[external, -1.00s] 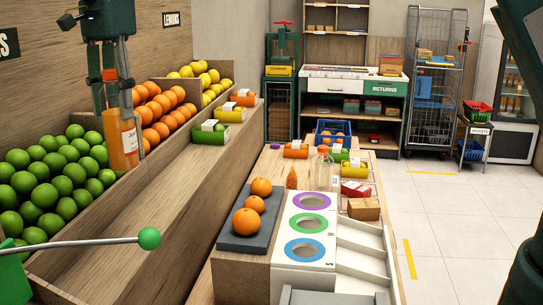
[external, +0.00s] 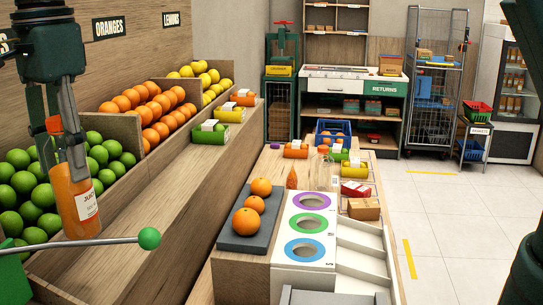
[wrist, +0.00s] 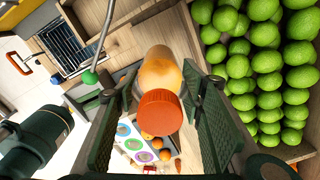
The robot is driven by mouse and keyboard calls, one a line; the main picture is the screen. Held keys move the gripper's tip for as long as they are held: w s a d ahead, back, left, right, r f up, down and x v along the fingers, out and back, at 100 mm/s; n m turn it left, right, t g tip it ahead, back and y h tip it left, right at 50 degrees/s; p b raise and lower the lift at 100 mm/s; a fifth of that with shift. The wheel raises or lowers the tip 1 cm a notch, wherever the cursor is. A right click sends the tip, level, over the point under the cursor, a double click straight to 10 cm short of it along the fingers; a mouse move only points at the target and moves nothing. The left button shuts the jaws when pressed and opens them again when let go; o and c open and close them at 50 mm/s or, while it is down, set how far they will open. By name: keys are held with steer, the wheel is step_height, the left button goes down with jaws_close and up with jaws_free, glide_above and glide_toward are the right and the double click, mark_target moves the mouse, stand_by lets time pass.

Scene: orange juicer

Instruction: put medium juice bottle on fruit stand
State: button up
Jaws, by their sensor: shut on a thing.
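An orange juice bottle (external: 75,200) with a white label and orange cap hangs nearly upright, slightly tilted, in front of the limes at the left of the external view. My gripper (external: 65,135) is shut on it near its neck. In the wrist view the bottle (wrist: 160,75) and its cap (wrist: 160,112) sit between the fingers of my gripper (wrist: 162,110). The fruit stand is the wooden stepped display with bins of limes (external: 30,190), oranges (external: 150,105) and lemons (external: 200,72). Its lower ledge (external: 175,190) is bare at the near part.
A green-knobbed lever (external: 149,238) stands close to the held bottle's right. A counter holds a grey tray with oranges (external: 250,240), ringed holes (external: 305,225), a clear bottle (external: 324,172) and a blue crate (external: 333,132).

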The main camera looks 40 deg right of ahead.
mark_target(80, 218)
steer(key=shift+f, duration=0.6)
steer(key=shift+f+p, duration=0.45)
steer(key=shift+f, duration=2.45)
steer(key=shift+f+p, duration=0.35)
steer(key=shift+f, duration=1.85)
steer(key=o, duration=1.5)
